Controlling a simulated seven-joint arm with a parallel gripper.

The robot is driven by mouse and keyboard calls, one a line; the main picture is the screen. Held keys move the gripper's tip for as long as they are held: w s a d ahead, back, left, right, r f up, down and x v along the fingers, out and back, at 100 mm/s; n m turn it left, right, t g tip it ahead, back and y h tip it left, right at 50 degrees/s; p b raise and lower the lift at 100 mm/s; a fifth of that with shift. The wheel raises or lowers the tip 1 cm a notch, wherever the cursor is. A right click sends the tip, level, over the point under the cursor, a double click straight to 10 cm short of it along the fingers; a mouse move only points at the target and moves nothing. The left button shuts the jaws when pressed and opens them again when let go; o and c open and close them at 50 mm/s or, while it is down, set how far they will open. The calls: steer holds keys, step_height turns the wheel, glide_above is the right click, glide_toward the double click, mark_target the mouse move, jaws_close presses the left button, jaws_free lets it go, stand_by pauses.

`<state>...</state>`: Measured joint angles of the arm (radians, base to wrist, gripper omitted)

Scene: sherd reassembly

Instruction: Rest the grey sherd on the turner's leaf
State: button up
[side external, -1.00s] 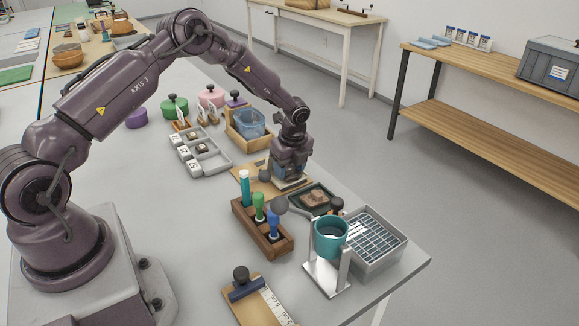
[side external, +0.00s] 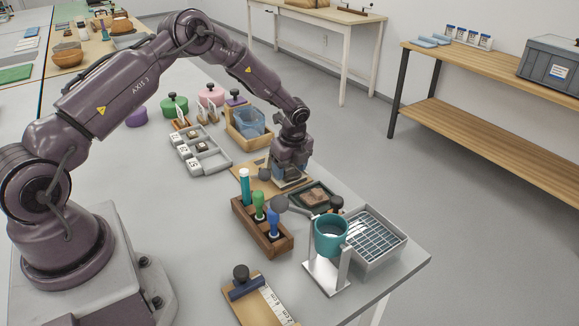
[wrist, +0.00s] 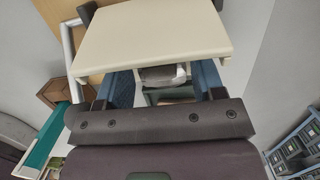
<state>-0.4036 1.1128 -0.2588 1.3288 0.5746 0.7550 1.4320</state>
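My gripper (side external: 290,172) is low over a tan board in the side view. In the wrist view its two blue fingers (wrist: 164,84) stand apart, with a pale grey piece (wrist: 163,74) between them; contact is unclear. A broad cream plate (wrist: 150,35) covers the fingertips there. I cannot tell whether it is the turner's leaf. A brownish sherd (side external: 316,195) lies in a dark green tray (side external: 329,209) just right of my gripper. I cannot pick out the grey sherd with certainty.
A wooden rack (side external: 273,246) of coloured tools, a teal cup (side external: 331,237) on a metal stand and a grey basket (side external: 393,256) stand nearby. A compartment tray (side external: 218,165) and a wooden bin (side external: 233,137) with a blue tub lie behind. Table is clear left of the rack.

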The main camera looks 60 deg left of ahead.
steer(key=shift+r, duration=0.1)
steer(key=shift+d+r, duration=0.25)
steer(key=shift+r, duration=0.55)
steer(key=shift+d+r, duration=0.3)
steer(key=shift+r, duration=0.5)
steer(key=shift+d+r, duration=0.25)
steer(key=shift+r, duration=0.55)
steer(key=shift+o, duration=0.4)
steer(key=o, duration=0.5)
